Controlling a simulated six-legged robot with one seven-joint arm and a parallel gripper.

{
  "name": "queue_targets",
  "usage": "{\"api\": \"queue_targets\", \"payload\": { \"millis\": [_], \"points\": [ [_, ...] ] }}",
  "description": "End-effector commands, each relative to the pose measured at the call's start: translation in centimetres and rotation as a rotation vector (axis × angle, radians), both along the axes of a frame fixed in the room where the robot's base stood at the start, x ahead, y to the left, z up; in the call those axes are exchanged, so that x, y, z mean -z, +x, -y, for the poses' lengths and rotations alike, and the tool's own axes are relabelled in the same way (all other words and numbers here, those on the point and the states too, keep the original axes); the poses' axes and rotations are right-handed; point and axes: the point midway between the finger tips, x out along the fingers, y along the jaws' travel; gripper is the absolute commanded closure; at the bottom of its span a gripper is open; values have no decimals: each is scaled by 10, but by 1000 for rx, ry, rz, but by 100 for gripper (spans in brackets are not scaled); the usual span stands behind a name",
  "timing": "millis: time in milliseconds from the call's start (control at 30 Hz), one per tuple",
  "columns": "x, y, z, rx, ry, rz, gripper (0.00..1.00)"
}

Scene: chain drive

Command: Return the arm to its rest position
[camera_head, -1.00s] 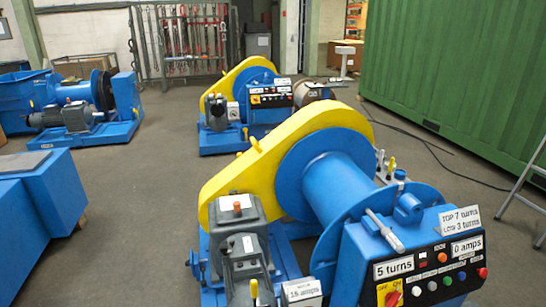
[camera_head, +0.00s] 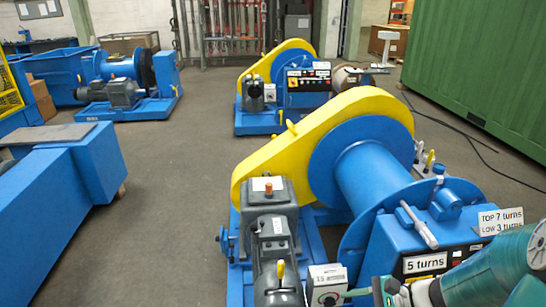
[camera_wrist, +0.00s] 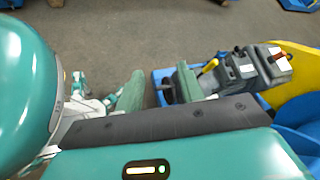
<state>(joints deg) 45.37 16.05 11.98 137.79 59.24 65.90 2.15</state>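My arm (camera_head: 500,270), teal with grey parts, reaches in from the lower right of the head view, in front of the winch's control panel (camera_head: 420,262). The grey motor (camera_wrist: 238,72) of the winch, with a yellow lever, lies just beyond the right finger. I cannot tell whether they touch.
The winch has a yellow guard (camera_head: 320,135) and blue drum (camera_head: 370,175). Signs read "5 turns" (camera_head: 426,263) and "TOP 7 turns, LOW 3 turns" (camera_head: 501,221). A blue block (camera_head: 95,165) stands left. A second winch (camera_head: 275,85) and green container (camera_head: 480,70) stand behind. Floor at centre left is clear.

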Motion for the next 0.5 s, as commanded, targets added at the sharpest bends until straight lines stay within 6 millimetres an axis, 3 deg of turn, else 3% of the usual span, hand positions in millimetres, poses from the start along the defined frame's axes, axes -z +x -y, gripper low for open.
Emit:
{"api": "queue_targets", "payload": {
  "millis": [200,500],
  "points": [
    [-34,-25,-24,-324,-325,127,62],
    [-88,-52,-35,-692,-754,359,62]
  ]
}}
